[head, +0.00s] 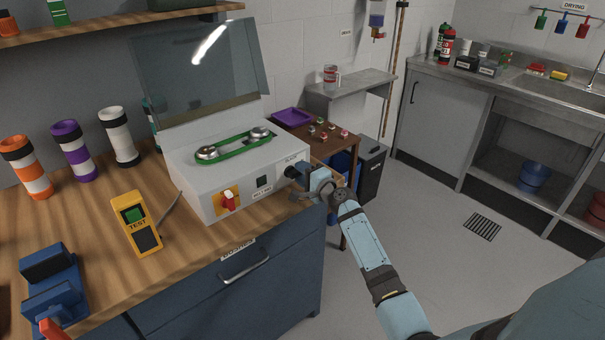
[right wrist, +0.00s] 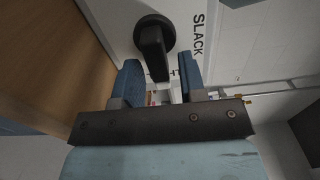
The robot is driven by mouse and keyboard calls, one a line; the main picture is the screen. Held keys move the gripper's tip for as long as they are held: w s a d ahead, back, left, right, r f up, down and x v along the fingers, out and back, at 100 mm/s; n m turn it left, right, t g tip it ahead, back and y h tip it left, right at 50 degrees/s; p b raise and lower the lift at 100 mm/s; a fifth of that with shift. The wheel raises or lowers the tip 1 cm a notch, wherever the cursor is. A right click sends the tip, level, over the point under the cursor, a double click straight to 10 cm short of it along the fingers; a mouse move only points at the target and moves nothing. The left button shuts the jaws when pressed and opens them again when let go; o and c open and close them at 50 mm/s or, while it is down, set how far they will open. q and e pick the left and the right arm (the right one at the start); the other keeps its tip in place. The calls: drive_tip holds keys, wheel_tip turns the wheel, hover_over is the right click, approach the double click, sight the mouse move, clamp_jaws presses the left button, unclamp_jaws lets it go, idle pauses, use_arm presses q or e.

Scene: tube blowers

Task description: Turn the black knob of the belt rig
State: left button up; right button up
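The belt rig (head: 220,192) is a white box on the wooden bench, with a green belt (head: 235,146) over two pulleys on top and a raised clear lid (head: 200,65). Its black knob (head: 290,173) is on the front face at the right end, partly hidden by my right gripper (head: 306,180). In the right wrist view the knob (right wrist: 153,38) has a round base and a bar handle beside the word "SLACK". My right gripper (right wrist: 158,68) is open, its blue fingers on either side of the handle's end with gaps visible. My left gripper is not in view.
A red switch (head: 228,200) is on the rig's front. A yellow tester (head: 137,224) and a blue vise-like device (head: 52,285) stand on the bench to the left. A small brown table (head: 330,142) with a purple tray (head: 291,117) stands behind. The floor at right is clear.

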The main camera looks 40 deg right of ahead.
drive_tip(key=shift+s, duration=0.5)
drive_tip(key=s, duration=0.8)
drive_tip(key=s+d, duration=0.1)
drive_tip(key=s, duration=0.3)
drive_tip(key=shift+s, duration=0.4)
